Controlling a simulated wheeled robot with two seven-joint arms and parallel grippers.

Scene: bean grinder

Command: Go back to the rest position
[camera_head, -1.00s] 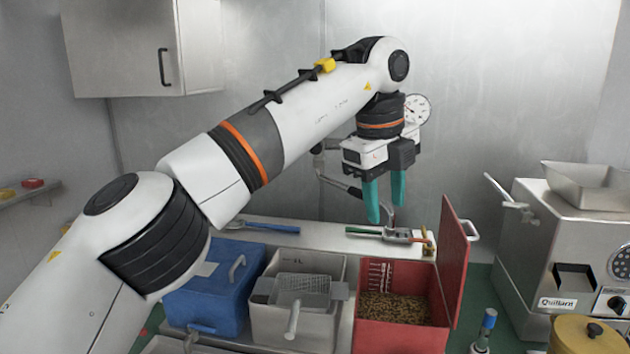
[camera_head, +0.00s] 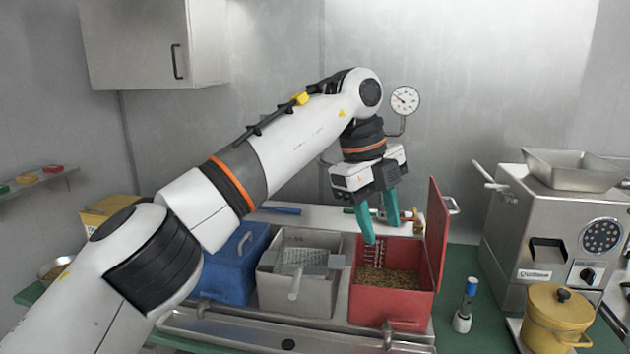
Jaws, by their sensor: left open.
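My left gripper (camera_head: 377,223) has teal fingers that point down. It is open, with a gap between the fingertips, and nothing shows between them. It hangs in front of the steel back shelf, over the back left part of the open red bin (camera_head: 385,308) of brown beans as seen in the picture. The left arm (camera_head: 300,145) reaches in from the left and bends down at the wrist. My right gripper is not in view.
A grey bin with a mesh scoop (camera_head: 300,258) and a blue bin (camera_head: 232,270) stand left of the red bin. The grinder (camera_head: 550,235), a yellow pot (camera_head: 556,318) and a blue-topped bottle (camera_head: 466,300) are at the right. A gauge (camera_head: 404,100) is on the wall behind.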

